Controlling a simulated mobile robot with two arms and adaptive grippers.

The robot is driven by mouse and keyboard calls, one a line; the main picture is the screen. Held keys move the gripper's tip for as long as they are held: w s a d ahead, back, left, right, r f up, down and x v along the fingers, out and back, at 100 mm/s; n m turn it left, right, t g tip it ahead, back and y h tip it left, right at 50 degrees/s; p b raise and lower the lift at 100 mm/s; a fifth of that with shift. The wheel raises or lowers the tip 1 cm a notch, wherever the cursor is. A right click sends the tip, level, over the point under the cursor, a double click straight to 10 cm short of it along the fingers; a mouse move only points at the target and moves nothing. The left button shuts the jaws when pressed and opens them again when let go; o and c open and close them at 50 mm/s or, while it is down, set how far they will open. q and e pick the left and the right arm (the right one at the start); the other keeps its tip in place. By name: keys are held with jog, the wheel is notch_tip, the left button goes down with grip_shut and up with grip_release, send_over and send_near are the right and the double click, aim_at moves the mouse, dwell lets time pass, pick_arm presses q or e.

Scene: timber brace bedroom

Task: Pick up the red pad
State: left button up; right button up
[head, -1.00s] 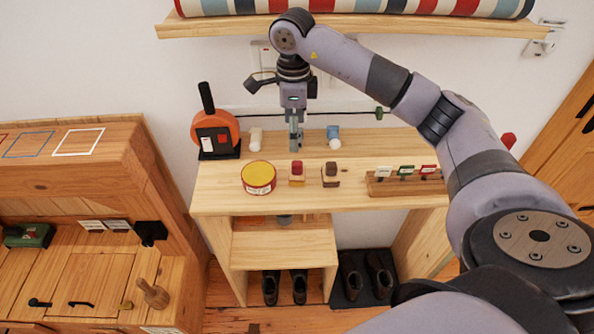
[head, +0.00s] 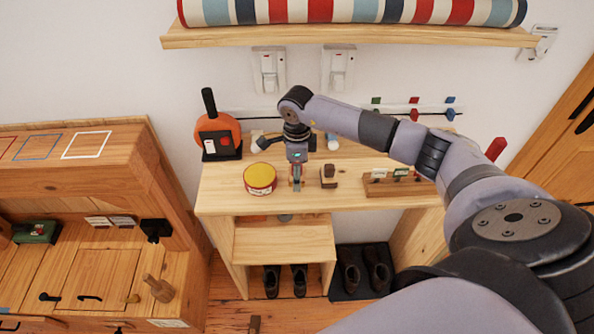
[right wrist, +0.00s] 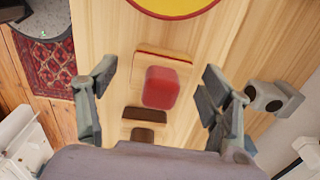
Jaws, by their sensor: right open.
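The red pad (right wrist: 160,88) shows in the right wrist view as a rounded red block on a wooden base with a red edge. It stands on the wooden table (head: 222,200). My right gripper (right wrist: 158,78) is open, with its two fingers on either side of the pad and apart from it. In the head view my right gripper (head: 297,184) points down at the pad's place and hides most of it. My left gripper is not in view.
A similar dark brown-topped block (head: 328,175) stands close to the right of the gripper. A yellow-topped round tin (head: 260,179) stands close to the left. A wooden rack with small signs (head: 392,185) lies further right. A shelf with a striped roll (head: 350,37) hangs above.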

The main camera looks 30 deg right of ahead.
jog(key=shift+c, duration=0.4)
jog(key=c, duration=1.3)
jog(key=shift+c, duration=0.2)
jog(key=shift+r, duration=0.1)
notch_tip(320, 180, up, 20)
jog(key=b, duration=0.4)
jog(key=o, duration=0.7)
jog(key=c, duration=0.4)
